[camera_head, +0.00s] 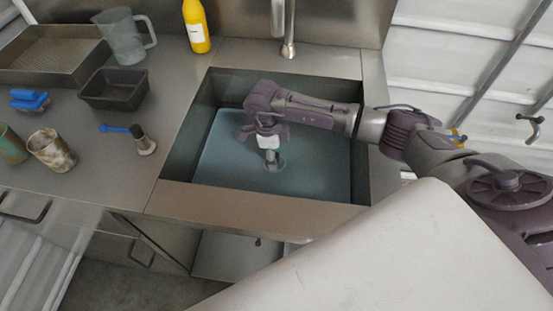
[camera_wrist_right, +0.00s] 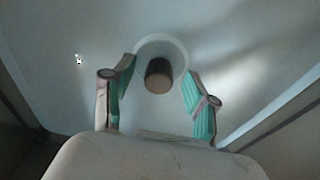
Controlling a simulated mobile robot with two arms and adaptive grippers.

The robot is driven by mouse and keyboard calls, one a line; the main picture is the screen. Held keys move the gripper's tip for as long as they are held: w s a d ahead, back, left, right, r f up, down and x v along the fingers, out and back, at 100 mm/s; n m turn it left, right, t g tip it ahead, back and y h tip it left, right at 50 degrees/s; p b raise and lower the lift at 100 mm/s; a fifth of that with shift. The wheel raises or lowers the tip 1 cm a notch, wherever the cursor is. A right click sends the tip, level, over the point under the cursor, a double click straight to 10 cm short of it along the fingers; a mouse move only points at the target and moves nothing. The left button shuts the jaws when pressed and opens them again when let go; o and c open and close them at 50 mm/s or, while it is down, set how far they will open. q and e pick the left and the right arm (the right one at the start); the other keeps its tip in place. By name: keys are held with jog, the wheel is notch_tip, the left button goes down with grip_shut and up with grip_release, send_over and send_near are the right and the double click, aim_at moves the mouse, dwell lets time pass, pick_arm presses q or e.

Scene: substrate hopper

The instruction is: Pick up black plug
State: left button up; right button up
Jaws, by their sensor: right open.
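The plug shows in the right wrist view as a short dark brown-black cylinder (camera_wrist_right: 159,75) standing inside a pale round ring (camera_wrist_right: 180,50) in the sink floor. My right gripper (camera_wrist_right: 157,88) is open, its two green-padded fingers spread to the left and right of the plug, with gaps on both sides. In the head view, my right gripper (camera_head: 269,146) points down into the sink (camera_head: 225,165), above its middle. The plug is largely hidden there by the gripper. I cannot tell the height of the fingertips over the plug. My left gripper is not in view.
Sink walls surround the right arm, and a faucet (camera_head: 289,48) stands behind it.

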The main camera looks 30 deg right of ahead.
jog(key=shift+s+a+r, duration=0.1)
jog(key=shift+s+r, duration=0.05)
jog(key=c, duration=0.5)
grip_shut()
